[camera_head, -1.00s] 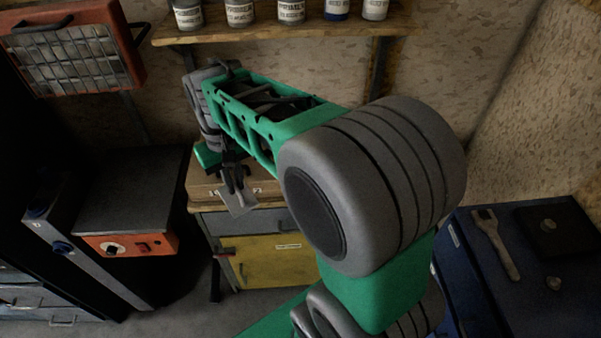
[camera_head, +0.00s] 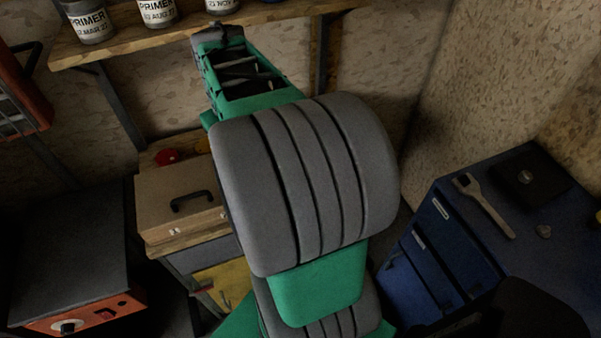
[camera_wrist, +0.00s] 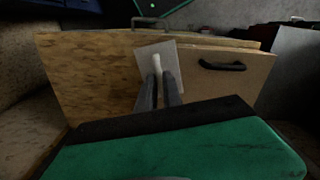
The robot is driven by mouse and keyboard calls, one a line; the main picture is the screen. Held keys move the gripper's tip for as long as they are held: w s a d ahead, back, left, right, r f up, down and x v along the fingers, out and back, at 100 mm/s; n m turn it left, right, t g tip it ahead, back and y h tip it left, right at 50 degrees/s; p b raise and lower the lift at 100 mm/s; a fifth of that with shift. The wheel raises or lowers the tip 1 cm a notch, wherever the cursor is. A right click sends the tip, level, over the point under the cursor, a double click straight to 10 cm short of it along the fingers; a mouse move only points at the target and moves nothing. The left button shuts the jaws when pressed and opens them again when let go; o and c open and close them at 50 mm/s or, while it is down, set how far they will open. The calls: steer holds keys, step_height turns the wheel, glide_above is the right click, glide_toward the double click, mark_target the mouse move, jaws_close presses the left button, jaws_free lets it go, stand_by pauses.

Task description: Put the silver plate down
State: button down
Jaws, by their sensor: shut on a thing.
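The silver plate (camera_wrist: 145,62) is a flat, square, light grey piece in the wrist view. The plate appears over the wooden bench top (camera_wrist: 85,75), beside a tan case. I cannot tell whether it touches the wood. In the head view my arm hides the gripper and the plate.
The tan case (camera_head: 180,200) with a black handle sits on the bench's left part. A red object (camera_head: 167,157) is behind it. A shelf with paint cans (camera_head: 158,12) hangs above. A blue cabinet (camera_head: 440,225) with a wrench (camera_head: 484,207) stands right.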

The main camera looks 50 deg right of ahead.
steer(key=s+d+f+m+b, duration=0.1)
steer(key=s+d+m+b, duration=0.1)
steer(key=s+d, duration=0.5)
steer(key=s+d+f+m+b, duration=0.1)
steer(key=s+d, duration=0.3)
steer(key=s, duration=0.5)
steer(key=w+d+f+p, duration=0.1)
steer(key=w+d+f, duration=0.1)
steer(key=w+f, duration=0.1)
steer(key=w+d+f+p, duration=0.1)
steer(key=w+d+f, duration=0.2)
steer(key=w, duration=0.2)
steer(key=w+d+f+p, duration=0.1)
steer(key=w+d+f, duration=0.1)
steer(key=w+f, duration=0.2)
steer(key=shift+w+d+f, duration=0.1)
steer(key=shift+d, duration=0.3)
step_height(320, 180, down, 2)
steer(key=shift+f+p, duration=0.25)
steer(key=shift+p, duration=0.4)
steer(key=shift+f, duration=0.35)
steer(key=c, duration=1.5)
jaws_free()
